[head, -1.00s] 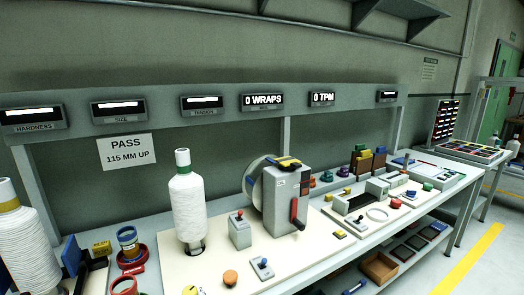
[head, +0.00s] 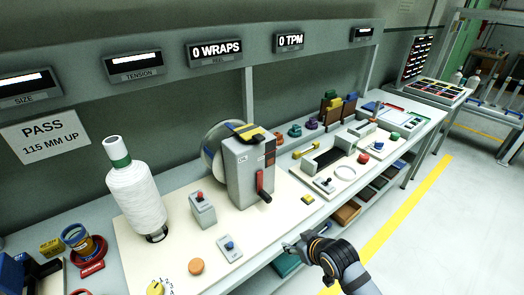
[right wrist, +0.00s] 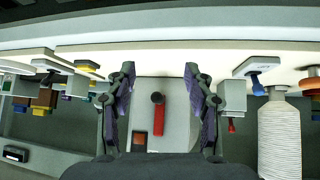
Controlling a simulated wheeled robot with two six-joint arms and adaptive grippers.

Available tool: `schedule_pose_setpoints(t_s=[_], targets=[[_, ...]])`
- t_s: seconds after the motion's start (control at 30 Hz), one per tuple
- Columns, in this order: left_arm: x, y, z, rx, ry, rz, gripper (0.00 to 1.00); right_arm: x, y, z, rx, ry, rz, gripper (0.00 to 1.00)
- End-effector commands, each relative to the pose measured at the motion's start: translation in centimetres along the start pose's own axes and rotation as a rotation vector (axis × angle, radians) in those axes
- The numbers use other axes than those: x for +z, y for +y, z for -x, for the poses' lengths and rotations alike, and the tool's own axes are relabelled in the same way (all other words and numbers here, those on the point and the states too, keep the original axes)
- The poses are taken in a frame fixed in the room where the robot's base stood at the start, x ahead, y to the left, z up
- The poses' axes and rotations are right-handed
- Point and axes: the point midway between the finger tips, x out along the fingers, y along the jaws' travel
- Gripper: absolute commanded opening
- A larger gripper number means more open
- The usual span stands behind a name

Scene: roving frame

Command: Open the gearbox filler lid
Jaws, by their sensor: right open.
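The grey gearbox (head: 240,180) stands upright on the cream board of the bench. A yellow and black lid piece (head: 247,131) lies on its top and looks closed. A red crank handle (head: 262,182) is on its front, with a light disc (head: 212,150) behind it. My right gripper (head: 290,246) is in front of the bench edge, below and right of the gearbox, apart from it. In the right wrist view the right gripper (right wrist: 159,78) is open and empty, with the gearbox face (right wrist: 176,120) and red handle (right wrist: 160,122) beyond its fingers. My left gripper is out of view.
A white yarn bobbin (head: 135,195) stands left of the gearbox. A grey switch box with a red knob (head: 203,209), an orange button (head: 196,266) and a blue-knobbed lever box (head: 229,249) sit before it. A display rail (head: 160,75) runs behind.

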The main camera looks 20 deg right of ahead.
Motion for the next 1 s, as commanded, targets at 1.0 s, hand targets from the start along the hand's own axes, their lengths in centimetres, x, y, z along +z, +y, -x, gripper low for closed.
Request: schedule_pose_setpoints(t_s=[1.0], targets=[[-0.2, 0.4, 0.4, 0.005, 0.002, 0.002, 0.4, -29.4, 2.0, 5.7, -0.197, 0.828, 0.017, 0.53]])
